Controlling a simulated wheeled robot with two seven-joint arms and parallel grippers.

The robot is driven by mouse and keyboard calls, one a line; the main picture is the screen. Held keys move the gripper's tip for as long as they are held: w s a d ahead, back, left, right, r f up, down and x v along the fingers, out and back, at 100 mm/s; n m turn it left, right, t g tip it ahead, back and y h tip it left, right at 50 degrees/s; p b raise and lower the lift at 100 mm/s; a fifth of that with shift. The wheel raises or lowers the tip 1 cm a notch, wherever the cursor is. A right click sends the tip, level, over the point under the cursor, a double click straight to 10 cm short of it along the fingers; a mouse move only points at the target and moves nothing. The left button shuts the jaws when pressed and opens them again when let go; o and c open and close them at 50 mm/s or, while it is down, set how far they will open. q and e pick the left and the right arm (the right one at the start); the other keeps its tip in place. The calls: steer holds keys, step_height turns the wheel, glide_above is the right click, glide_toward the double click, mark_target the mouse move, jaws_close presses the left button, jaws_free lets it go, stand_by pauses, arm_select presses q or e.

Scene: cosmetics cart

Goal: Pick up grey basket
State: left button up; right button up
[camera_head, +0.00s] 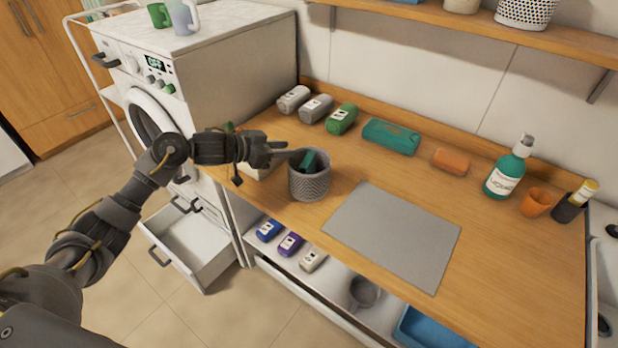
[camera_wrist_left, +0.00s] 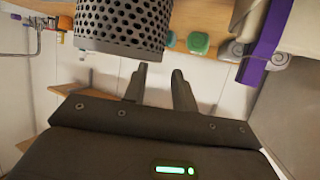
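The grey basket (camera_head: 309,184) is a small round basket with a woven-looking wall, standing upright on the wooden counter left of the grey mat. Something dark green (camera_head: 308,160) shows at its mouth; I cannot tell what it is. In the left wrist view the basket (camera_wrist_left: 122,25) is large, dark and perforated, at the top left beyond the fingertips. My left gripper (camera_head: 283,154) is at the basket's left, near rim height, with its fingers toward it. Its two fingers (camera_wrist_left: 158,72) are apart with nothing between them. Contact with the rim cannot be told. My right gripper is not in view.
A grey mat (camera_head: 394,235) lies right of the basket. Several bottles, a teal pack (camera_head: 391,137) and an orange block (camera_head: 451,161) line the counter's back. A washing machine (camera_head: 200,65) stands at left, above an open drawer (camera_head: 195,240).

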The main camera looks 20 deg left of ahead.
arm_select(q)
steer(key=x, duration=0.3)
steer(key=shift+w+d+f, duration=0.15)
steer(key=shift+w+f, duration=0.05)
steer(key=shift+s, duration=0.1)
jaws_close()
